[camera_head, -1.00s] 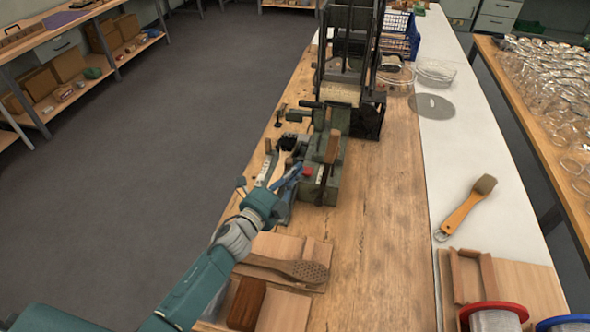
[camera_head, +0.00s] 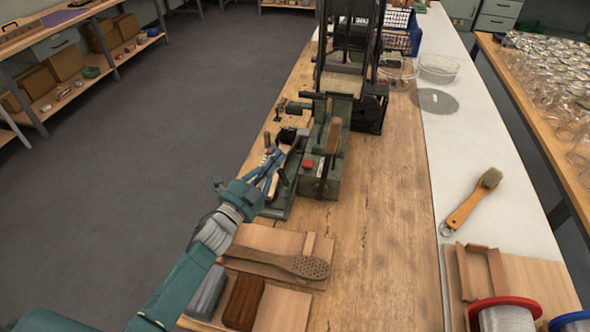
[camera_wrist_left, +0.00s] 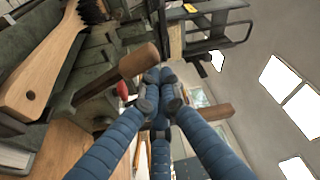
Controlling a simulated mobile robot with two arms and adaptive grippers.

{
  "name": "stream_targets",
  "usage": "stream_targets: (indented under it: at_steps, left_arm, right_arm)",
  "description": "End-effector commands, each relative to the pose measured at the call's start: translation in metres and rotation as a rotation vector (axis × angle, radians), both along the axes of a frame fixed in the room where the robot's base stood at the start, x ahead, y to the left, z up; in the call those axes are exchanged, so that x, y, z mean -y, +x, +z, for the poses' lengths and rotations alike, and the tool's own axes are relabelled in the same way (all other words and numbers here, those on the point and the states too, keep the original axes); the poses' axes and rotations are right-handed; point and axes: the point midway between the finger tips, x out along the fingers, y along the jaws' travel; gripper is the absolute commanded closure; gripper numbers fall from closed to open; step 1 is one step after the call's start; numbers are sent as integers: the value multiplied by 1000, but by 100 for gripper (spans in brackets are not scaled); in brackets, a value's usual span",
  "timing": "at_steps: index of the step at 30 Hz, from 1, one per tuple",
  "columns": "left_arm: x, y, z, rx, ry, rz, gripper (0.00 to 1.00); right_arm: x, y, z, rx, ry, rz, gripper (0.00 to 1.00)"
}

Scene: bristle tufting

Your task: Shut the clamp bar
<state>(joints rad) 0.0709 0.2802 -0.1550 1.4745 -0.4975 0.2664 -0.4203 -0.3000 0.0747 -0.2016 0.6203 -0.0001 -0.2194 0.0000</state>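A green machine (camera_head: 322,180) stands on the wooden bench, with a wood-handled lever (camera_head: 333,138) and a red button (camera_head: 307,163). A low dark fixture (camera_head: 283,206) sits at its left side; I cannot clearly make out the clamp bar there. My left gripper (camera_head: 268,163), with blue fingers, is over the fixture's left edge. In the left wrist view its fingertips (camera_wrist_left: 160,95) are drawn close together, with nothing clearly held. A wooden handle (camera_wrist_left: 135,62) shows left of them and another (camera_wrist_left: 212,115) right of them. A brush body (camera_wrist_left: 45,65) with dark bristles lies at upper left. My right gripper is not in view.
A perforated wooden paddle (camera_head: 305,267), a brown block (camera_head: 244,302) and a grey block (camera_head: 207,292) lie on boards in front. A brush (camera_head: 470,203) and spools (camera_head: 505,316) are at right. The middle bench top is clear.

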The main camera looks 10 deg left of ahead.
Motion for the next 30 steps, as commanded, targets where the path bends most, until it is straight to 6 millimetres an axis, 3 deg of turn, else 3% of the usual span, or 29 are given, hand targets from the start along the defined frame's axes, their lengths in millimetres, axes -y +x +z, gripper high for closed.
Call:
stream_targets:
  at_steps: [1, 9, 18, 30]
  left_arm:
    - [-7, 0, -8, 0, -46, 1, 100]
    - [-35, 0, -17, 0, -283, 1, 100]
    - [-54, 0, -25, 1, -277, 0, 100]
    - [-62, 0, -30, 1, -276, 0, 100]
  right_arm:
    - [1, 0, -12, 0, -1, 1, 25]
    - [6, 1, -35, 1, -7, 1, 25]
    - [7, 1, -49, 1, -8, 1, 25]
    - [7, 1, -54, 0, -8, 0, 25]
